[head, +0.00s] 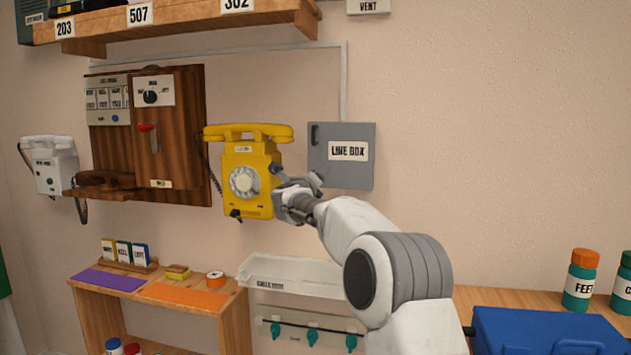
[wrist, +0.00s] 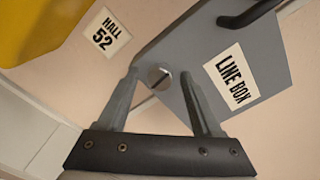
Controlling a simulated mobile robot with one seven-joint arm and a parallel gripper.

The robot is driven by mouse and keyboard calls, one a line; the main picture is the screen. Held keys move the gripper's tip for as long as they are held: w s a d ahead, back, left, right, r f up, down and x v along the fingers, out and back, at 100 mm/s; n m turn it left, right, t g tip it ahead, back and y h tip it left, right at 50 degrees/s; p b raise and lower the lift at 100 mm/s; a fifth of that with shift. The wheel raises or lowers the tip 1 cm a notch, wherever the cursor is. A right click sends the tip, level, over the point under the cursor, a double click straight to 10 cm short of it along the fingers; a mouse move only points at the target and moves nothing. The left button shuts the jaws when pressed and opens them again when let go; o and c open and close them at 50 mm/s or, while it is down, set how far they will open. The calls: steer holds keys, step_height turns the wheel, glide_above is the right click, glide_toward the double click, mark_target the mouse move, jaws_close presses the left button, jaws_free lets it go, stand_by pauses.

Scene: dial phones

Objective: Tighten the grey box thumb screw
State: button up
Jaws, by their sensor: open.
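The grey line box (head: 362,172) hangs on the wall just right of the yellow phone, with a white label on its front. In the wrist view the grey box (wrist: 262,48) fills the upper right, tilted in the picture. The thumb screw (wrist: 158,77) is a small round metal head near the box's left corner in that view. My gripper (wrist: 158,73) is open, with one fingertip on each side of the screw; I cannot tell whether either touches it. In the head view my gripper (head: 296,182) is at the box's lower left and the screw is hidden there.
The yellow dial phone (head: 256,200) is close on the gripper's left. A dark handle (wrist: 248,13) sticks out from the box. A white tray (head: 290,276) and an orange-topped shelf (head: 185,296) are below. A blue case (head: 545,335) stands right. The wall right of the box is clear.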

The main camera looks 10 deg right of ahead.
steer(key=shift+s, duration=0.1)
steer(key=v, duration=1.7)
steer(key=shift+s, duration=0.15)
